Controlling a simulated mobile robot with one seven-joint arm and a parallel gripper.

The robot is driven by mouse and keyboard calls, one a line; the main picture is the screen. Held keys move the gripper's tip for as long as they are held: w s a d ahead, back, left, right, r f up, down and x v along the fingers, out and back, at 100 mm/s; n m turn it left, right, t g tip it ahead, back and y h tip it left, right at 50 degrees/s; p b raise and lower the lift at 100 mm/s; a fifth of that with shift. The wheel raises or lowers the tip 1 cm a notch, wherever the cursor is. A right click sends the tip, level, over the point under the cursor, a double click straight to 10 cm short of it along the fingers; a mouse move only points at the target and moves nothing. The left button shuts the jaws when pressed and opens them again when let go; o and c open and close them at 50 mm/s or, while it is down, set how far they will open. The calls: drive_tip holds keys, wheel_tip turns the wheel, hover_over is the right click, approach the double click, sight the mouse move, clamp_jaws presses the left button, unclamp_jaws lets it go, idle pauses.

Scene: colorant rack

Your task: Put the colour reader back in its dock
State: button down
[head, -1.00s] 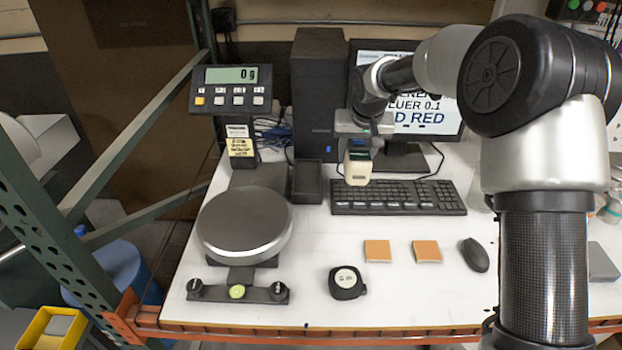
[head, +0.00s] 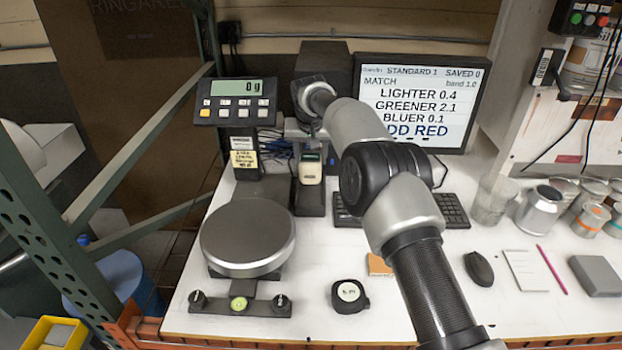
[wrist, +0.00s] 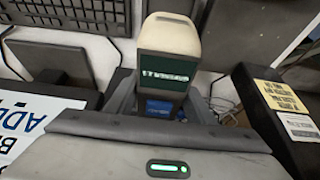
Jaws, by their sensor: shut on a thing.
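The colour reader (head: 310,170) is a small cream device with a dark green screen. It is upright and held from above by my gripper (head: 308,148), which is shut on it. The dock (head: 309,203) is a black box beside the scale's column. The reader's lower end overlaps the dock's top in the head view; I cannot tell whether it is just above or inside. In the wrist view the reader (wrist: 168,42) points away from my gripper (wrist: 155,105), and the dock is not clearly visible.
The scale's round pan (head: 247,236) and display (head: 237,102) stand left of the dock. The keyboard (head: 452,209) lies to the right, below the monitor (head: 420,100). A tape measure (head: 349,296) and mouse (head: 479,268) lie in front. My arm crosses above the keyboard.

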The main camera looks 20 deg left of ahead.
sight(311, 154)
drive_tip(key=shift+w+f, duration=0.1)
drive_tip(key=shift+f, duration=2.8)
drive_tip(key=shift+f, duration=0.1)
drive_tip(key=shift+f, duration=0.1)
drive_tip(key=c, duration=0.8)
unclamp_jaws()
drive_tip(key=shift+f, duration=0.1)
drive_tip(key=shift+c, duration=0.2)
drive_tip(key=shift+r+p, duration=0.3)
drive_tip(key=b+v, duration=0.1)
drive_tip(key=v, duration=1.1)
drive_tip(key=shift+f, duration=0.1)
drive_tip(key=shift+d, duration=0.1)
